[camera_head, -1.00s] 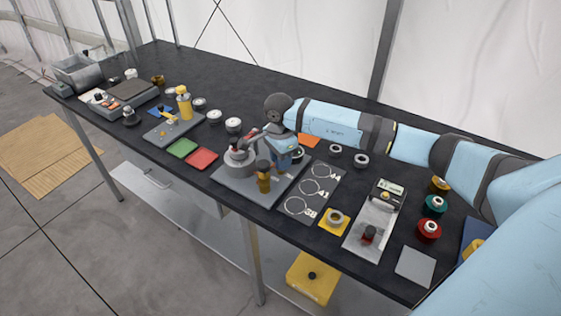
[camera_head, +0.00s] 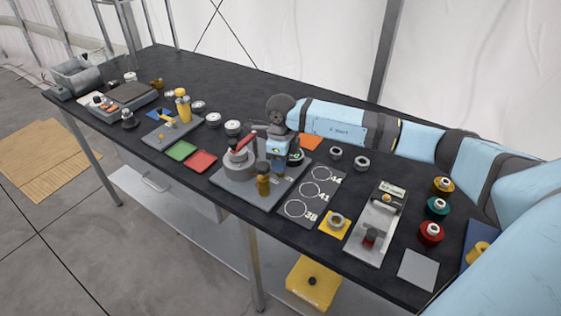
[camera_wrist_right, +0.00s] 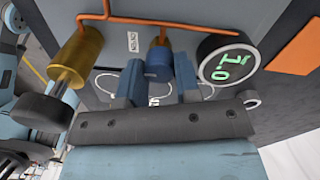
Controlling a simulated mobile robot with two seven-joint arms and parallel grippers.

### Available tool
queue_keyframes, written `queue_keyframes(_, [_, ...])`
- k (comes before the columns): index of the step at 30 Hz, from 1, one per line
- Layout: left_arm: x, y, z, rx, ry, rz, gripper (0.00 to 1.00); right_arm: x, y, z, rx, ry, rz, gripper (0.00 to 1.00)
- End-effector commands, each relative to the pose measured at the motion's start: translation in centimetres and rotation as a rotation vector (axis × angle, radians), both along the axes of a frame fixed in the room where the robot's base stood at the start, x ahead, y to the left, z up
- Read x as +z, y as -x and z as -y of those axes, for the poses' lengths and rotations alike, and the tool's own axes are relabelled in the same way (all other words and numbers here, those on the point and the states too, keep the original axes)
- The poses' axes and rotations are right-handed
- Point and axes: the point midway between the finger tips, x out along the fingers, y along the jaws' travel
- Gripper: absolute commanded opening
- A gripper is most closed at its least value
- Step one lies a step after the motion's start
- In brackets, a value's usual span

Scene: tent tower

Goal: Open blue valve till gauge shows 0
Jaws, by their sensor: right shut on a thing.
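The blue valve (camera_wrist_right: 158,64) is a small blue knob on a brass stem, in the middle of the right wrist view. My right gripper (camera_wrist_right: 157,78) has its two blue fingers on either side of the knob and is shut on it. The round black gauge (camera_wrist_right: 228,62) is just right of the fingers and reads 1.0 in green digits. In the head view my right gripper (camera_head: 278,166) reaches down onto the grey plate (camera_head: 236,192), hiding the valve there. My left gripper is not in view.
A brass cylinder with a dark cap (camera_wrist_right: 78,60) stands left of the valve, joined by copper pipe (camera_wrist_right: 180,20). A grey round unit with a red handle (camera_head: 240,158) is close to my gripper. A board with rings (camera_head: 312,193) lies to its right.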

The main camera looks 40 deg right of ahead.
Motion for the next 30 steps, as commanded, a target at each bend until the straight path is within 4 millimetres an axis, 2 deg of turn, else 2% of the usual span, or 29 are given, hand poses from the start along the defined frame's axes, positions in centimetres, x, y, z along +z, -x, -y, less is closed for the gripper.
queue_keyframes(9, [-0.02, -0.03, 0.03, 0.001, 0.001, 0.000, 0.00, 0.01, 0.01, 0.03, -0.096, 0.000, -0.001, 0.07])
queue_keyframes(23, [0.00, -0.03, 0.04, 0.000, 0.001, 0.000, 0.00, 0.02, 0.00, 0.03, -0.110, 0.000, 0.000, 0.07])
queue_keyframes(24, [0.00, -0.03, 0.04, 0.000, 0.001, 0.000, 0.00, 0.03, 0.00, 0.03, -0.110, 0.000, 0.000, 0.33])
queue_keyframes(27, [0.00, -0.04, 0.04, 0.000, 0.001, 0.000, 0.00, 0.03, -0.01, 0.02, -0.109, 0.000, 0.000, 0.56])
queue_keyframes(30, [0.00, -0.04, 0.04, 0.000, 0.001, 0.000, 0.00, 0.02, 0.00, 0.01, -0.109, 0.000, 0.000, 0.56])
